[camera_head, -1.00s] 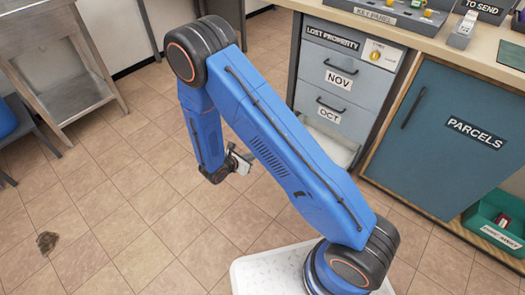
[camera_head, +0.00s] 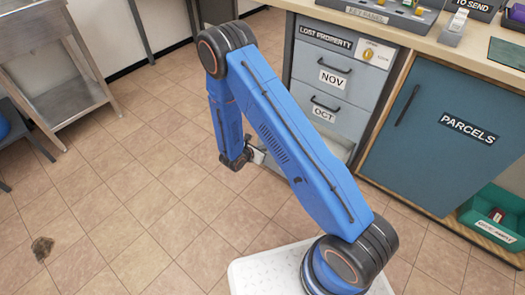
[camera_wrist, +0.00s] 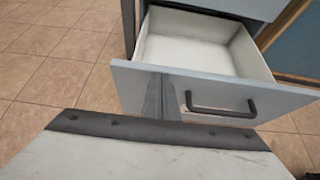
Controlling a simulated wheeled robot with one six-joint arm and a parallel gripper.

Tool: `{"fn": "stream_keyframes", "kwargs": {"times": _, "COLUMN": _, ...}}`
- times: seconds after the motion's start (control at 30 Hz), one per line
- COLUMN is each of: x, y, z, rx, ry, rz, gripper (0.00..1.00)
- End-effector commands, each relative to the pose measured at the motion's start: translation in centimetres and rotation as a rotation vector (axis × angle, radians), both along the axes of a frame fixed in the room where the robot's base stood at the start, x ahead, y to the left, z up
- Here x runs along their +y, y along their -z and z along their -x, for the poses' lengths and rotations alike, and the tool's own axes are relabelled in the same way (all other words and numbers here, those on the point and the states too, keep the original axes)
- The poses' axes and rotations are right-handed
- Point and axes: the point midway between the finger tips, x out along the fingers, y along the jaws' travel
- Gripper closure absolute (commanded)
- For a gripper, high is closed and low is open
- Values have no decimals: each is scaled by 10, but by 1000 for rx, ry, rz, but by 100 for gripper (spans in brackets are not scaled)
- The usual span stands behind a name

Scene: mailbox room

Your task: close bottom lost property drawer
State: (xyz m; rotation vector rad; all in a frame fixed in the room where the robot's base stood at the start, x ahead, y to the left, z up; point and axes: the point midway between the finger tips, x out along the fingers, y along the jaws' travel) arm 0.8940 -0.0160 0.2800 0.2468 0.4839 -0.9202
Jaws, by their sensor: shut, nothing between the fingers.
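The bottom lost property drawer stands open in the wrist view, with a grey front panel (camera_wrist: 275,98), a dark bar handle (camera_wrist: 222,108) and a pale interior that looks empty. In the head view it is mostly hidden behind my arm. My gripper (camera_wrist: 164,85) is shut and empty. In the wrist view its grey fingers overlap the drawer front, left of the handle; I cannot tell whether they touch it. In the head view my gripper (camera_head: 258,156) is low, at the left side of the open drawer.
Above are the shut NOV drawer (camera_head: 333,77) and OCT drawer (camera_head: 326,113). The blue PARCELS door (camera_head: 440,135) is to the right, with a green bin (camera_head: 485,225) beside it. A metal table (camera_head: 65,100) stands at the left. The tiled floor between is clear.

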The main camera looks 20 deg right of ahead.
Motion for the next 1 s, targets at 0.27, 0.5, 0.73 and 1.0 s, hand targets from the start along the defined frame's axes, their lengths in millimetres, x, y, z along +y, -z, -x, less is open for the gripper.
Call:
{"fn": "stream_keyframes", "kwargs": {"times": 0.27, "x": -1, "y": 0, "z": -1, "rx": 0, "ry": 0, "rz": 0, "gripper": 100}}
{"fn": "stream_keyframes", "kwargs": {"times": 0.5, "x": -6, "y": 0, "z": -4, "rx": 0, "ry": 1, "rz": 0, "gripper": 100}}
{"fn": "stream_keyframes", "kwargs": {"times": 0.73, "x": -38, "y": 0, "z": -26, "rx": 0, "ry": 4, "rz": 0, "gripper": 100}}
{"fn": "stream_keyframes", "kwargs": {"times": 1.0, "x": -99, "y": 0, "z": -69, "rx": -2, "ry": 5, "rz": 0, "gripper": 100}}
